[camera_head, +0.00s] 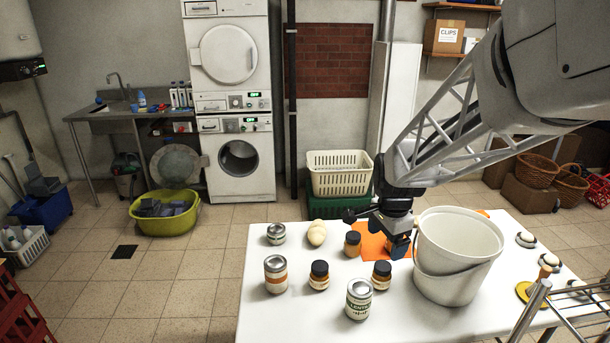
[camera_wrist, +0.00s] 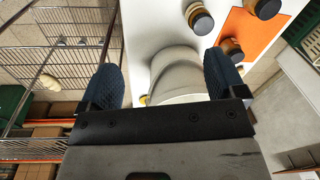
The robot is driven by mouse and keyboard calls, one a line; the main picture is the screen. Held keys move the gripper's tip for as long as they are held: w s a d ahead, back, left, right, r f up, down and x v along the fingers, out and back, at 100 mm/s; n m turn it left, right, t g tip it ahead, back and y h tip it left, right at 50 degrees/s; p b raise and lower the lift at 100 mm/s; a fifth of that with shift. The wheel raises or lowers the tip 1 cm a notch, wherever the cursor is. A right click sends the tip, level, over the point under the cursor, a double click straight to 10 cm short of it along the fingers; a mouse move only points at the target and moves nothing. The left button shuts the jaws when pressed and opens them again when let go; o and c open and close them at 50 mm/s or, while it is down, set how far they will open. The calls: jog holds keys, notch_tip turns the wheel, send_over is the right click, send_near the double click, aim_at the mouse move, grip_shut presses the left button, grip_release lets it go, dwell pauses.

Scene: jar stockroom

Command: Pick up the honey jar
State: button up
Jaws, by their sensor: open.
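Three amber jars with dark lids stand upright on the white table (camera_head: 225,335): one at the back (camera_head: 352,244), one at front left (camera_head: 319,276) and one at front right (camera_head: 382,275). Their labels are too small to tell which is honey. My gripper (camera_head: 398,246) is open over the orange mat (camera_head: 369,246), left of the white bucket (camera_head: 455,250). In the wrist view my gripper (camera_wrist: 162,66) has its blue pads wide apart, with the bucket (camera_wrist: 172,75) showing between them. A dark-lidded jar (camera_wrist: 231,47) shows beside the right pad, partly hidden.
A small tin (camera_head: 276,234), a taller tin (camera_head: 276,274) and a labelled tin (camera_head: 358,300) stand on the table. A pale lumpy item (camera_head: 316,233) lies at the back. A metal rack (camera_head: 535,312) is at the right edge. The table's front left is clear.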

jog(key=w+d+f+m, duration=0.3)
jog(key=w+f+m, duration=0.2)
jog(key=w+f, duration=0.3)
jog(key=m+g, duration=0.1)
jog(key=m, duration=0.5)
send_over(383, 265)
notch_tip(383, 265, down, 8)
jog(key=shift+f, duration=0.1)
jog(key=shift+f, duration=0.1)
jog(key=shift+f, duration=1.2)
jog(key=shift+f, duration=0.1)
jog(key=shift+s+f, duration=0.1)
jog(key=shift+f, duration=2.4)
jog(key=c, duration=1.3)
